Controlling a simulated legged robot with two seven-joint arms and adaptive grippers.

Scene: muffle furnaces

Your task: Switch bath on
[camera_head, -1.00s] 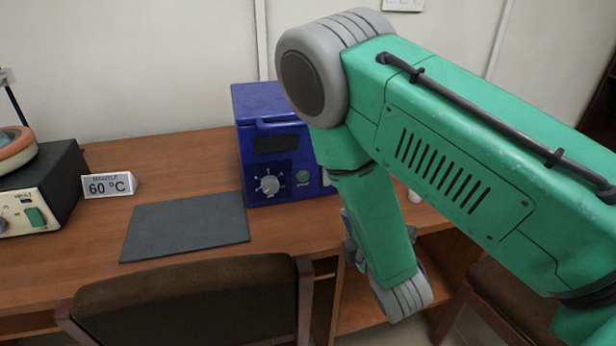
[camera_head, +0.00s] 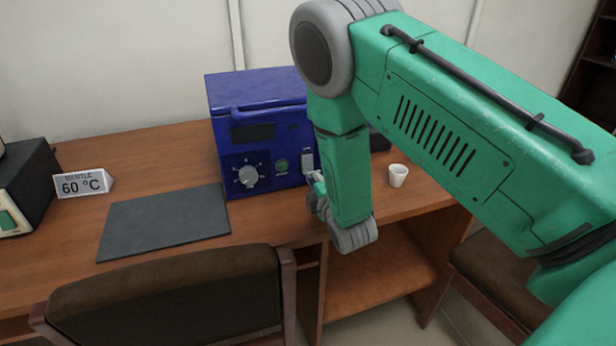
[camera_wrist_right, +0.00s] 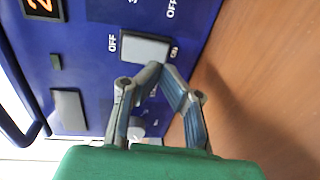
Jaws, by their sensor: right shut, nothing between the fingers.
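The blue unit (camera_head: 262,105) stands at the back of the desk, with a dial, a green button and a pale rocker switch (camera_head: 307,160) on its front. In the right wrist view the grey rocker (camera_wrist_right: 145,48) has OFF at its left end and ON at its right. My right gripper (camera_head: 316,180) is shut and empty, just in front of the panel beside the rocker. Its joined fingertips (camera_wrist_right: 155,68) overlap the rocker's edge; contact and rocker position cannot be told. My green right arm hides the unit's right part. My left gripper is out of view.
A dark mat (camera_head: 165,222) lies before the unit. A 60 °C sign (camera_head: 82,184) and a black device (camera_head: 25,180) are at left. A white cup (camera_head: 398,176) stands right of my arm. Chairs (camera_head: 170,290) stand at the desk's front.

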